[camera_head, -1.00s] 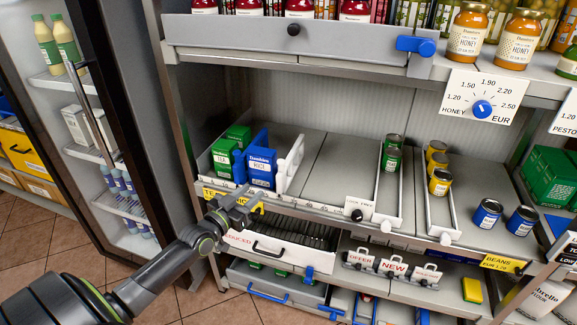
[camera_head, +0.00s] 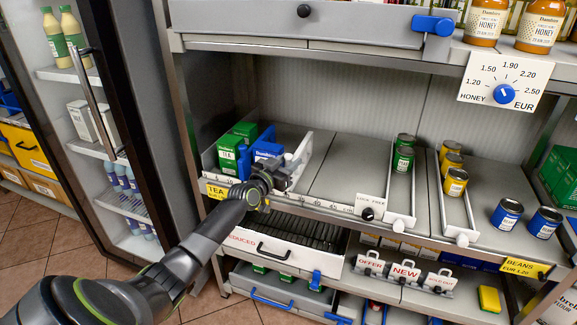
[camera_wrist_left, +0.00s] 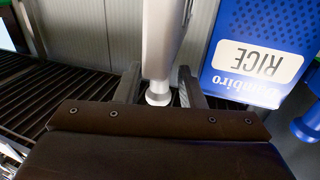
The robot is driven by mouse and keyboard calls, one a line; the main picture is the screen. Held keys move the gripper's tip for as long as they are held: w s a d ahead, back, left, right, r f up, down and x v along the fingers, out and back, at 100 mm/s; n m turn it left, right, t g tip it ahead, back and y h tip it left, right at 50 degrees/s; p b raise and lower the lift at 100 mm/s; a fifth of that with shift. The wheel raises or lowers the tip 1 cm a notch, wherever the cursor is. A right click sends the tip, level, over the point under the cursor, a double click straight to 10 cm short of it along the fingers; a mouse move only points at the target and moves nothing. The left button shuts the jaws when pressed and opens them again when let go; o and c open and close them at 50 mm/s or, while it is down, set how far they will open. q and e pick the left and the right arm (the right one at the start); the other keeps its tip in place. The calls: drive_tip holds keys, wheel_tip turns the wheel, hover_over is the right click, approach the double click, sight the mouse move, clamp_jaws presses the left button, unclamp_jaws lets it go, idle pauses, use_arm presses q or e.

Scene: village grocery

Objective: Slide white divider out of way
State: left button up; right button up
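The white divider (camera_head: 299,160) stands upright on the left part of the middle shelf, just right of the blue rice box (camera_head: 267,149). My left gripper (camera_head: 278,172) is at its front end and hides part of it and of the rice box. In the left wrist view the white divider (camera_wrist_left: 162,40) runs down between the two fingers of my left gripper (camera_wrist_left: 159,88), its round knob between the fingertips. The fingers are open, with a visible gap on each side. The rice box (camera_wrist_left: 260,55) stands close to the right finger. My right gripper is not in view.
A blue divider (camera_head: 243,165) and green tea boxes (camera_head: 229,153) stand left of the rice. Cans (camera_head: 403,157) stand farther right. The fridge door (camera_head: 120,100) is at left.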

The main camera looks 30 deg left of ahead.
use_arm(q)
drive_tip(key=shift+w, duration=0.15)
clamp_jaws()
drive_tip(key=shift+d, duration=0.1)
